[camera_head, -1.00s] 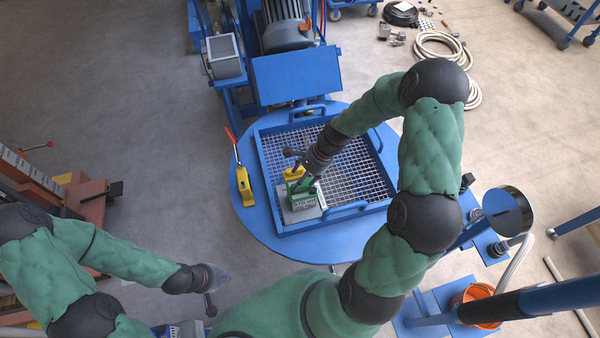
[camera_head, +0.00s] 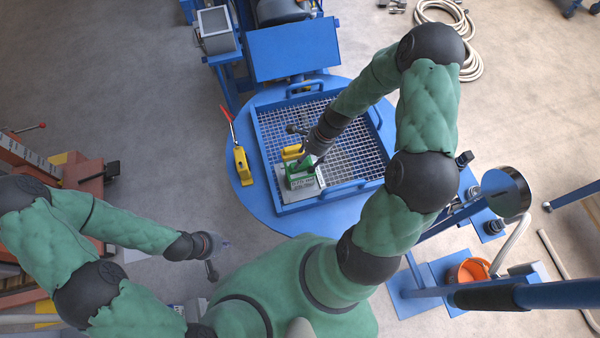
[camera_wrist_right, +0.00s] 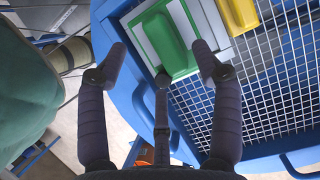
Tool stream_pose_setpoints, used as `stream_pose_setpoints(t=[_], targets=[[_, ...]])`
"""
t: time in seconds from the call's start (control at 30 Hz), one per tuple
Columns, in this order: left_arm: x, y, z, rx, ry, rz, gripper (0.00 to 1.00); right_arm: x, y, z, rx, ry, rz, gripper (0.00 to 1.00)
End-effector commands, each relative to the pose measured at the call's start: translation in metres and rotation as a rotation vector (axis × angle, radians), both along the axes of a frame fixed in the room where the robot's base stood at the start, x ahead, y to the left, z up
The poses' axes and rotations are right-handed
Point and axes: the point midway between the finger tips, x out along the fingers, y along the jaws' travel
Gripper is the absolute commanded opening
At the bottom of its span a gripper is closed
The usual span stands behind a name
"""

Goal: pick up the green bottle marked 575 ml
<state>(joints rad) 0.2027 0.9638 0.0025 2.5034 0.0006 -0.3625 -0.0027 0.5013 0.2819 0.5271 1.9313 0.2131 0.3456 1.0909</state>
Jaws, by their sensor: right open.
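The green bottle (camera_head: 299,169) stands at the near left of the mesh tray, with a pale marked plate at its near side; the lettering is too small to read surely. In the right wrist view the green bottle (camera_wrist_right: 168,42) lies ahead of the fingers, partly between the two outer tips. My right gripper (camera_head: 308,157) is over the tray beside the green bottle, its tips partly hidden by my arm. In the wrist view my right gripper (camera_wrist_right: 158,62) is open and empty. My left gripper (camera_head: 213,260) hangs over the floor at the left; its fingers are unclear.
A yellow bottle (camera_head: 291,153) stands just behind the green one in the blue-rimmed mesh tray (camera_head: 262,150). A yellow tool with a red lever (camera_head: 241,163) lies on the round blue table (camera_head: 246,200). The mixer (camera_head: 290,50) stands behind. The tray's right part is clear.

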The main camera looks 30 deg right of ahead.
Motion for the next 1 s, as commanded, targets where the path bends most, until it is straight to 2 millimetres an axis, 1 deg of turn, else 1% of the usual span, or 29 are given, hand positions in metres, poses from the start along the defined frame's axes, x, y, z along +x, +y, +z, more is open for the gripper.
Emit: stream_pose_setpoints(t=[0.03,0.1,0.23,0.33,0.53,0.57,0.6,0.67,0.7,0.77,0.8,1.0], targets=[[0.000,0.000,-0.001,0.000,0.000,0.000,0.00,0.000,0.004,-0.009,0.002,0.003,0.002,0.66],[0.000,0.000,-0.002,0.000,0.000,0.000,0.00,0.001,0.008,-0.018,0.002,0.002,0.001,0.66],[0.000,0.000,-0.003,0.000,0.000,0.000,0.00,0.002,0.013,-0.030,0.002,0.002,0.002,0.66],[0.000,0.000,-0.004,0.000,0.000,0.000,0.00,0.003,0.014,-0.033,0.000,0.000,0.000,0.66],[0.000,0.000,-0.003,0.000,0.000,0.000,0.00,0.003,0.014,-0.033,0.000,0.000,0.000,0.66],[0.000,0.000,-0.003,0.000,0.000,0.000,0.00,0.003,0.014,-0.033,0.000,0.000,0.000,0.60],[0.000,0.000,-0.003,0.000,0.000,0.000,0.00,0.003,0.014,-0.033,0.000,0.000,0.000,0.49],[0.000,0.000,-0.003,0.000,0.000,0.000,0.00,0.003,0.014,-0.033,0.000,0.000,0.000,0.32],[0.000,0.000,-0.003,0.000,0.000,0.000,0.00,0.003,0.014,-0.033,0.000,0.000,0.000,0.21],[0.000,0.000,-0.003,0.000,0.000,0.000,0.00,0.003,0.014,-0.033,0.000,0.000,0.000,0.04],[0.000,0.000,-0.003,0.000,0.000,0.000,0.00,0.003,0.014,-0.033,0.000,0.000,0.000,0.00],[0.000,0.000,-0.003,0.000,0.000,0.000,0.00,0.003,0.014,-0.033,0.000,0.000,0.000,0.00]])
